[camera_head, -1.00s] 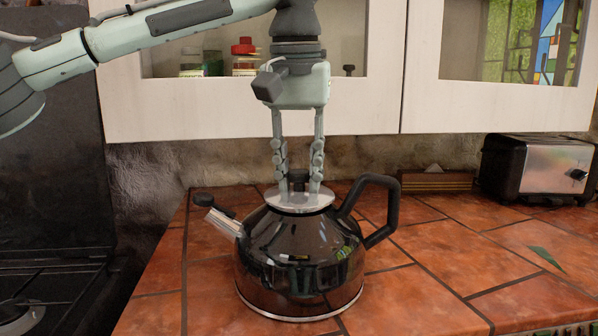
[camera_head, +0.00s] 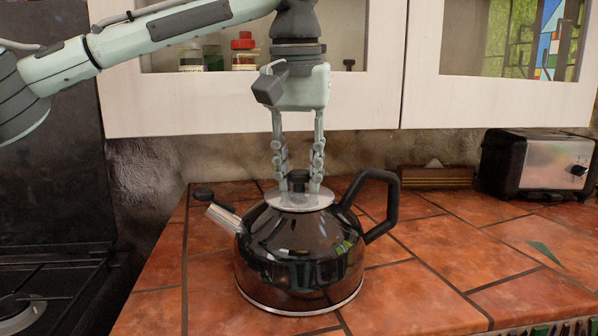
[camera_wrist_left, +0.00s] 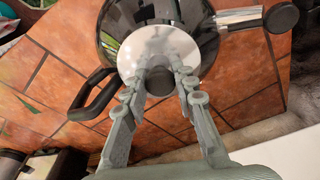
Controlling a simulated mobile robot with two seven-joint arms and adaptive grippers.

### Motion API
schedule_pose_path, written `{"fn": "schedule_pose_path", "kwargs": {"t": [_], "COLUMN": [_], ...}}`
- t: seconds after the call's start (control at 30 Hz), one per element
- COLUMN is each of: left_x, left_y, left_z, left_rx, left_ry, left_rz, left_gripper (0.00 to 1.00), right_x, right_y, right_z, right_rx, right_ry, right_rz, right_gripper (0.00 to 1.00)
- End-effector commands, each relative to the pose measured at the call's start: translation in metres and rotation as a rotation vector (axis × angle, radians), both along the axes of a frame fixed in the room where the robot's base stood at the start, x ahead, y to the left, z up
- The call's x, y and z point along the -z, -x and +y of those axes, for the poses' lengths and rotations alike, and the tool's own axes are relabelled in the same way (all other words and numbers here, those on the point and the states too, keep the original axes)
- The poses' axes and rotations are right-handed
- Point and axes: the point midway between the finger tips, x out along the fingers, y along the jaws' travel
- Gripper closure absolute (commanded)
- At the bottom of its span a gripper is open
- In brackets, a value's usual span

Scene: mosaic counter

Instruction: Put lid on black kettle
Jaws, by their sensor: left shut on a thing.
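The black kettle (camera_head: 300,258) stands upright on the tiled counter, its spout to the left and its handle to the right. It also shows in the left wrist view (camera_wrist_left: 205,18). The silver lid (camera_head: 300,201) with a dark knob lies over the kettle's top opening; in the left wrist view the lid (camera_wrist_left: 140,50) covers the middle of the kettle top. My left gripper (camera_head: 299,184) points straight down, its fingers shut on the lid's knob (camera_wrist_left: 159,82). Whether the lid is fully seated I cannot tell. My right gripper is not in view.
A toaster (camera_head: 535,165) and a small wooden holder (camera_head: 436,178) stand at the back right. A stove (camera_head: 45,290) is on the left. Wall cabinets (camera_head: 370,105) hang behind my gripper. The counter (camera_head: 430,270) right of the kettle is clear.

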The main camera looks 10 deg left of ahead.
Motion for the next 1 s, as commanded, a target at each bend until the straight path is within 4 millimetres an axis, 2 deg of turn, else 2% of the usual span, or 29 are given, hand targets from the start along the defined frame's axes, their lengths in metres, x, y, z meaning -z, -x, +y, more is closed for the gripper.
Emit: {"fn": "schedule_pose_path", "kwargs": {"t": [0.33,0.37,0.5,0.53,0.73,0.9,1.0], "left_x": [0.0010,0.0010,0.0010,0.0010,0.0010,0.0013,0.0013], "left_y": [0.0001,0.0000,0.0000,0.0000,0.0000,0.0000,0.0000], "left_z": [0.0001,0.0002,0.0002,0.0002,0.0002,0.0002,0.0002], "left_rx": [0.000,0.000,0.000,0.000,0.000,0.000,0.000], "left_ry": [0.000,0.000,0.000,0.000,0.000,0.000,0.000], "left_rz": [0.000,0.000,0.000,0.000,0.000,0.001,0.001], "left_gripper": [1.00,0.70,0.52,0.49,0.49,0.29,0.28], "right_x": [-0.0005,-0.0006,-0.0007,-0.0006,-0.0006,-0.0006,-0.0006], "right_y": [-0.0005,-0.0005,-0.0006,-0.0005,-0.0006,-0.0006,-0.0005], "right_z": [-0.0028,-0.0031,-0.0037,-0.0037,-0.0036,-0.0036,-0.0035], "right_rx": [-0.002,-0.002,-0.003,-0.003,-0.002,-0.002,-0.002], "right_ry": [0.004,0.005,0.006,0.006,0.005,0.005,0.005], "right_rz": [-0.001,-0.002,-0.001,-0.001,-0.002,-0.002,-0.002], "right_gripper": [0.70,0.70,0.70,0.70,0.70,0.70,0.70]}}
